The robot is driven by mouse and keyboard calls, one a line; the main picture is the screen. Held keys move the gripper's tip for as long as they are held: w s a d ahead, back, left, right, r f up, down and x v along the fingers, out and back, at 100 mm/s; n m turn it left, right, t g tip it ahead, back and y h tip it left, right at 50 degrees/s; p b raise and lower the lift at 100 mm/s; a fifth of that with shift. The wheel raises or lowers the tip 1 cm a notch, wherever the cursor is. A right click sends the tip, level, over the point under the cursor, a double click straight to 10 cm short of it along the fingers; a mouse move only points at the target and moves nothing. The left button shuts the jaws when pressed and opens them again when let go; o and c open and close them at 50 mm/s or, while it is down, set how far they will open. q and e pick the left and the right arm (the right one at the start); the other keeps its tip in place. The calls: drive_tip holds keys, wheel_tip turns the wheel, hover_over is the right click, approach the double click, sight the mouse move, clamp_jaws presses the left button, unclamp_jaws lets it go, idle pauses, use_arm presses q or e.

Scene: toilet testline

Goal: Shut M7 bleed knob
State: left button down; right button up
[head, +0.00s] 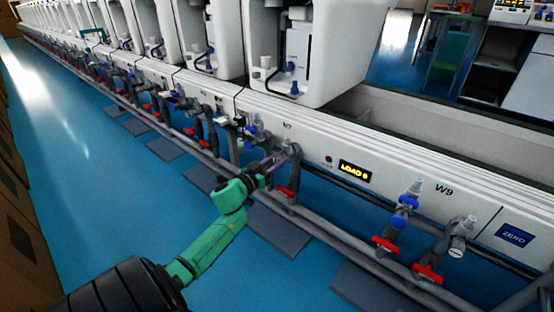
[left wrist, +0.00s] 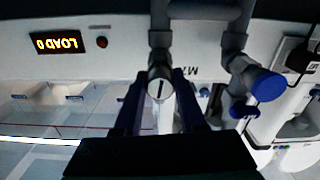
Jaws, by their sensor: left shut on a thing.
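The M7 bleed knob (left wrist: 160,88) is a pale round end with a dark slot line, on a grey pipe fitting below the M7 label (left wrist: 190,72) in the upside-down left wrist view. My left gripper (left wrist: 161,78) is shut on it, one dark finger on each side. The slot runs roughly along the fingers' length in that view. In the head view my left gripper (head: 277,165) reaches the M7 fitting (head: 296,152) on the long white bench; gripper and pipes largely hide the knob there. My right gripper is not in view.
A blue-handled valve (left wrist: 262,86) stands close beside the gripper. A red lever (head: 284,192) sits below it. The LOAD display (head: 355,171) and W9 valves with blue (head: 408,201) and red handles (head: 385,244) are to the right. Grey pipes run along the bench; blue floor (head: 110,190) is open in front.

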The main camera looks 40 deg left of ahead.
use_arm(q)
drive_tip(key=shift+m+p, duration=0.45)
drive_tip(key=shift+m, duration=0.45)
drive_tip(key=m+p, duration=0.1)
drive_tip(key=m, duration=0.5)
drive_tip(key=shift+m+p, duration=0.3)
drive_tip(key=shift+m, duration=0.1)
drive_tip(key=m, duration=0.5)
drive_tip(key=shift+a+m+b, duration=0.1)
drive_tip(key=shift+m+b, duration=0.25)
drive_tip(key=shift+m, duration=0.75)
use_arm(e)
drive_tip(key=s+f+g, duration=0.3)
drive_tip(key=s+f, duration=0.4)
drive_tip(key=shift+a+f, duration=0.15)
use_arm(q)
drive_tip(key=shift+m, duration=0.3)
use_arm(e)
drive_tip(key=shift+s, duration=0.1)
